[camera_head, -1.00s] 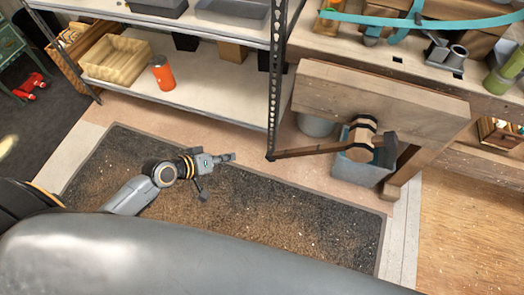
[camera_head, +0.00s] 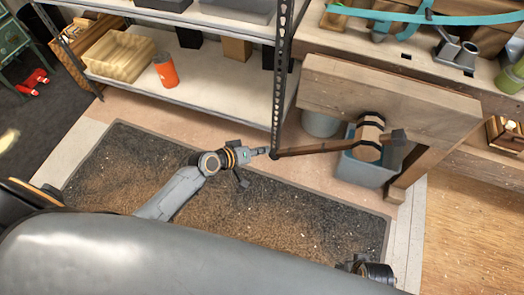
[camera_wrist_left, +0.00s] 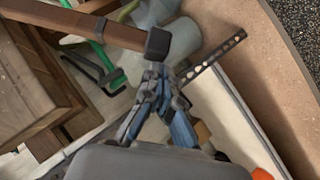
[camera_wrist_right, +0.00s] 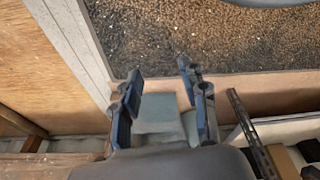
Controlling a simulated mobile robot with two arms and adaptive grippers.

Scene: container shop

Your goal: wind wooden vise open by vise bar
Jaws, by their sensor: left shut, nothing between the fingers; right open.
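The wooden vise (camera_head: 395,103) is a thick plank jaw at the front of the workbench, with a round screw hub (camera_head: 369,137) below it. The vise bar (camera_head: 318,149) runs through the hub, nearly level, its dark-capped free end pointing left. My left gripper (camera_head: 262,151) is shut and empty at that free end; touching cannot be told. The left wrist view shows its closed fingers (camera_wrist_left: 158,75) just below the bar's black cap (camera_wrist_left: 158,43). My right gripper (camera_wrist_right: 160,75) is open and empty; part of that arm shows low right in the head view.
A metal shelf (camera_head: 190,90) with a perforated upright (camera_head: 280,75) stands close behind the bar's free end. A grey-blue bin (camera_head: 365,171) and a bucket (camera_head: 320,123) sit under the vise.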

